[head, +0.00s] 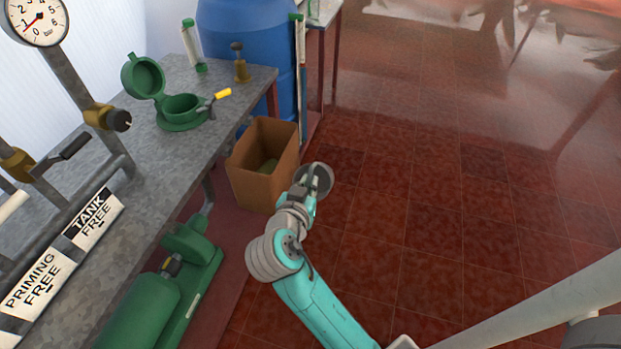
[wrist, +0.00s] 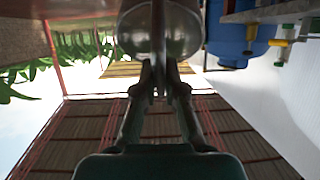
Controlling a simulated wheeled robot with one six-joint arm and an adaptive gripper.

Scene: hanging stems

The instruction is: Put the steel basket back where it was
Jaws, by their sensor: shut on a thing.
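The steel basket (wrist: 184,32) is a round grey metal cup at the top middle of the wrist view. It also shows in the head view (head: 321,176) at the end of my arm. My gripper (wrist: 160,78) is shut on it; in the head view, my gripper (head: 308,191) holds it in the air, just right of the cardboard box. A green round housing (head: 183,112) with its hinged lid (head: 142,76) standing open is on the bench, up and left of my gripper. Its inside is only partly visible.
The cardboard box (head: 249,178) stands on the floor beside the grey bench (head: 150,172). A blue drum (head: 252,45) stands behind it. A yellow-handled valve (head: 221,94) is beside the housing. A green pump (head: 160,295) is below the bench. The red floor (head: 430,190) at right is open.

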